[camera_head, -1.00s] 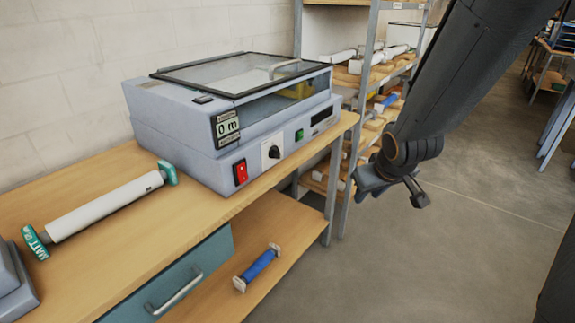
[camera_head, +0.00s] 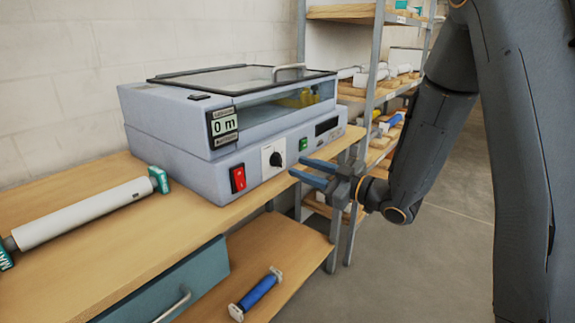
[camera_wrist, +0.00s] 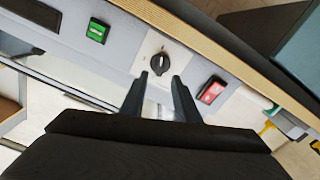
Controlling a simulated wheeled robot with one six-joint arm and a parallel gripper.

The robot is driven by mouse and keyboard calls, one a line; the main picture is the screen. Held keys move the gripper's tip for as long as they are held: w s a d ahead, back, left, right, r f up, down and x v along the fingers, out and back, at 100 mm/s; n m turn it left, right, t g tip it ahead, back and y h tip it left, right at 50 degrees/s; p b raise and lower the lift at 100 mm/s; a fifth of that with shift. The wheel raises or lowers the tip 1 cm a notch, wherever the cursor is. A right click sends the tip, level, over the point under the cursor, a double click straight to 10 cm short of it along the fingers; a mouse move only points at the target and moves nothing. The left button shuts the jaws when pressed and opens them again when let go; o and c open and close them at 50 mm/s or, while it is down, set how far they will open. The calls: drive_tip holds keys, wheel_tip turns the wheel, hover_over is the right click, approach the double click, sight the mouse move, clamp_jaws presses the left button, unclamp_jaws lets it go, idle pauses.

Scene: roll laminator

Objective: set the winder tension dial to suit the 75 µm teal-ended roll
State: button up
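The winder tension dial (camera_head: 275,158) is a black knob on a white plate on the laminator's front, between a red switch (camera_head: 238,178) and a green button (camera_head: 303,144). In the wrist view the dial (camera_wrist: 160,63) lies just beyond the fingertips, roughly between them. My gripper (camera_head: 302,170) is open and empty, in front of the panel and right of the dial in the head view; its fingers also show in the wrist view (camera_wrist: 157,82). The teal-ended roll (camera_head: 88,212) lies on the bench at left; its end label is cut off.
The laminator (camera_head: 180,160) stands on a wooden bench (camera_head: 150,255), its lid closed, with a "0 m" counter. A blue roll (camera_head: 258,292) lies on the lower shelf. A rack with rolls (camera_head: 385,80) stands behind at right.

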sight(281, 161)
drive_tip(key=x, duration=0.6)
drive_tip(key=shift+p, duration=0.35)
clamp_jaws()
